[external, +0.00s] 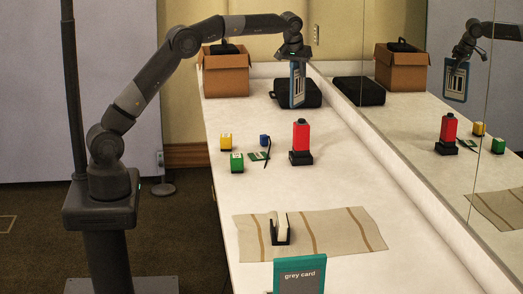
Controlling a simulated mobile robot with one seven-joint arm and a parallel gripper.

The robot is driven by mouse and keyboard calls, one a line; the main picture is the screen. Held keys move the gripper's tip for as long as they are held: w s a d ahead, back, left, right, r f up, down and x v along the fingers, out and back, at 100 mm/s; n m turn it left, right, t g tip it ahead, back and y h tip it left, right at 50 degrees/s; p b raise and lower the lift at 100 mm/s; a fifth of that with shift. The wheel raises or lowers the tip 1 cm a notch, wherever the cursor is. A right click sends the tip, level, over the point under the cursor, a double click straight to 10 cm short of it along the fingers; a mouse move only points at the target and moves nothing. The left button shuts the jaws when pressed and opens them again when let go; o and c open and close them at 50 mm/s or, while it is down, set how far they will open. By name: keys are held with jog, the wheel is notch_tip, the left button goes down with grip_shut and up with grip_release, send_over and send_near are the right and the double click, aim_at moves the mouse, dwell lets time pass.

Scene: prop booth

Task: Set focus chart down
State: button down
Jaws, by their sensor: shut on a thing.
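The focus chart (297,86), a blue-edged board with a pale patterned face, hangs roughly upright from my gripper (296,59). My gripper is shut on its top edge at the back of the counter. The chart is in front of the black case (315,95) in this view; whether its lower edge touches anything is hard to tell. A dark holder with a pale upright piece (282,228) stands on the striped cloth (345,226). A teal-framed grey card (300,276) stands at the near edge of the view.
A red block on a black base (301,136) stands mid-counter. Yellow (226,142), green (237,162) and blue (265,140) small items lie left of it. A cardboard box (226,76) is at the back left. A mirror (440,110) along the right side reflects the scene.

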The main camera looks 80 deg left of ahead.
jog(key=s+a+n, duration=0.1)
jog(key=s+a, duration=0.4)
jog(key=a, duration=0.3)
jog(key=s+a+n+g, duration=0.1)
jog(key=s+a, duration=0.5)
jog(key=a, duration=0.3)
jog(key=s+a+n, duration=0.1)
jog(key=s+a, duration=0.4)
jog(key=a, duration=0.3)
notch_tip(320, 180, down, 12)
jog(key=s+a+f, duration=0.4)
jog(key=a+f, duration=0.6)
jog(key=a, duration=0.1)
jog(key=shift+a+f+y, duration=0.15)
jog(key=shift+f+y, duration=0.1)
jog(key=shift+y, duration=0.15)
jog(key=shift+f, duration=0.1)
jog(key=c, duration=1.4)
grip_release()
jog(key=v, duration=1.2)
